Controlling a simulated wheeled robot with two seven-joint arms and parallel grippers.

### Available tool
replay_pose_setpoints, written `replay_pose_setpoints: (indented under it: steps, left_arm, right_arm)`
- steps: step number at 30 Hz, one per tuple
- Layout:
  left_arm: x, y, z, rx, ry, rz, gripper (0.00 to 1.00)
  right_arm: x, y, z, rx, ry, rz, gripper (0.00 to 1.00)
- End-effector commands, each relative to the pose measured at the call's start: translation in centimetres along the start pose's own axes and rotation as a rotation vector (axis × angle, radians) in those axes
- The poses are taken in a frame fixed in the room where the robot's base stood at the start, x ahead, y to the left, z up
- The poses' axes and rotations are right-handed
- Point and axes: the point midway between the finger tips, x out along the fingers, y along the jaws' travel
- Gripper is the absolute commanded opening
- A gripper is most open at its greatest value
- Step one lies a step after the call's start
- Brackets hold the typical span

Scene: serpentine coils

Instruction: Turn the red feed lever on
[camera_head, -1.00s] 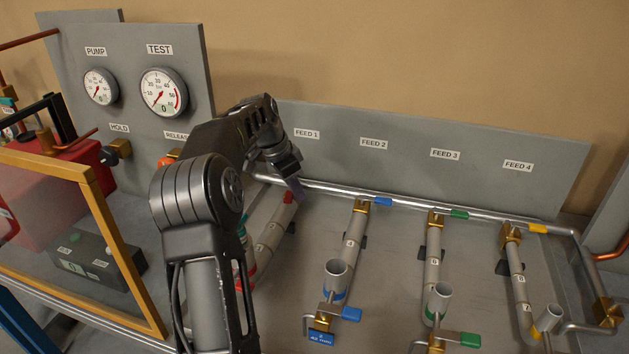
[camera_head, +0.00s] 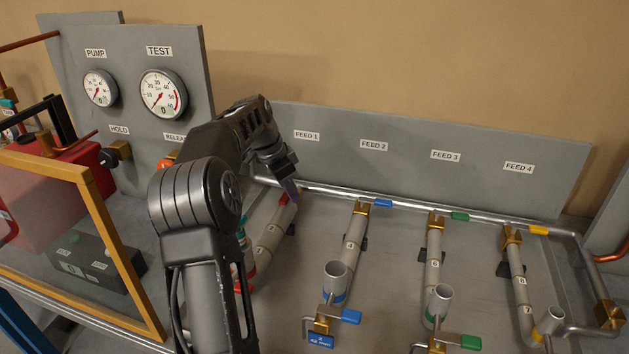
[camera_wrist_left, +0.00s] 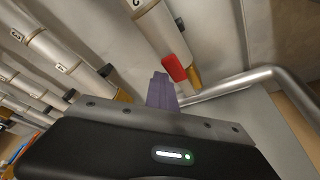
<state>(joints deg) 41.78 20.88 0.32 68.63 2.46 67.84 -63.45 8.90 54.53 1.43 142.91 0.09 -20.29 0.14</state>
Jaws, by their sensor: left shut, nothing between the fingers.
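The red feed lever (camera_head: 284,198) is at the top of the leftmost pipe, below the FEED 1 label (camera_head: 307,135). It also shows in the left wrist view (camera_wrist_left: 175,68), roughly in line with its pipe, with brass (camera_wrist_left: 194,76) beside it. My left gripper (camera_head: 292,189) is shut and empty, its purple fingertips right beside the lever. The fingers also show in the wrist view (camera_wrist_left: 161,90), just left of the lever; I cannot tell whether they touch it. My left arm hides part of the leftmost pipe and valve. My right gripper is not in view.
Upright pipe ends (camera_head: 336,275) stand at the front. A grey panel (camera_head: 440,180) rises behind the header pipe. A yellow frame (camera_head: 120,250) stands at left.

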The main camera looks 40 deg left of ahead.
Motion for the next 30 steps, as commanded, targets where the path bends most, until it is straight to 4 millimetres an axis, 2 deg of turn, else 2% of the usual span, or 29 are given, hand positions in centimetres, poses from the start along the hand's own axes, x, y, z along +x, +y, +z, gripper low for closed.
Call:
replay_pose_setpoints:
  steps: [1,5,13,18,23,24,30]
  left_arm:
    - [-0.1,-0.4,0.7,-0.007,-0.012,-0.007,0.00]
    - [0.1,-0.1,0.2,-0.006,-0.012,-0.007,0.00]
    - [0.9,1.9,-2.8,0.000,-0.005,-0.003,0.00]
    - [-3.4,0.7,-3.1,-0.003,-0.001,-0.007,0.00]
    - [-6.6,0.0,-3.4,-0.002,-0.002,-0.004,0.00]
    - [-7.7,-0.1,-3.6,-0.002,-0.003,-0.001,0.00]
    - [-8.8,-0.4,-3.6,-0.002,-0.003,-0.001,0.00]
  right_arm:
    - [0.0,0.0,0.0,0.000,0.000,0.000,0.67]
    - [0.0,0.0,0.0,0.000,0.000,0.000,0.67]
    - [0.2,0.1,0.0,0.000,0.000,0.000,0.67]
    - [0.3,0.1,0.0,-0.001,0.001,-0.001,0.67]
    - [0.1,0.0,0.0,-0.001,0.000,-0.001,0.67]
    - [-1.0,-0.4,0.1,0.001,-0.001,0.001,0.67]
    - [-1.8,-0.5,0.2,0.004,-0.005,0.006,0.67]
